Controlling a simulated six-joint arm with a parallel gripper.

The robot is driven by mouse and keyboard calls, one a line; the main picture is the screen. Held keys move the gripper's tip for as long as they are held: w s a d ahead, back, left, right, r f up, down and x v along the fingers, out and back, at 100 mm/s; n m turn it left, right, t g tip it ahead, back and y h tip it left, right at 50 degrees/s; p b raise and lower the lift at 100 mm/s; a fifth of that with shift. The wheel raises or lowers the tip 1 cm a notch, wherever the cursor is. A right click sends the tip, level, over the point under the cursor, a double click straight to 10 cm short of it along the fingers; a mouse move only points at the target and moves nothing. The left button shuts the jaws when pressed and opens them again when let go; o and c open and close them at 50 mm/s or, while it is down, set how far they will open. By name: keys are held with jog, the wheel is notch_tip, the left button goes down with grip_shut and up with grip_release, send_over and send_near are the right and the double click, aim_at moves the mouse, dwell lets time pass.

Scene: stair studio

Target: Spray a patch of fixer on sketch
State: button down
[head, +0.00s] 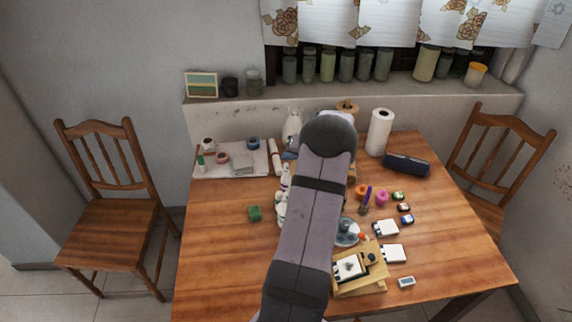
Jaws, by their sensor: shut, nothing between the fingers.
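A small white sheet with dark marks (349,268), which looks like the sketch, lies on a light wooden stand (372,283) at the table's front. My arm reaches from the bottom edge over the middle of the table. My gripper is hidden behind the arm. Which thing is the fixer I cannot tell. A white bottle-like shape (292,127) stands at the back, left of my arm's far end. More white bottle-like shapes (281,209) stand along the arm's left side, partly covered by it.
The wooden table (222,260) is clear at front left. A paper roll (380,132), dark case (406,164), small jars (381,197) and white cards (394,253) stand right.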

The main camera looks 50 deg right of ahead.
jog(key=shift+f, duration=0.2)
jog(key=shift+f, duration=0.25)
jog(key=shift+f+b, duration=0.4)
jog(key=shift+f, duration=0.15)
dwell(1.0)
jog(key=shift+r+p, duration=1)
notch_tip(320, 180, up, 6)
jog(key=p, duration=0.5)
jog(key=shift+p, duration=0.35)
dwell(2.2)
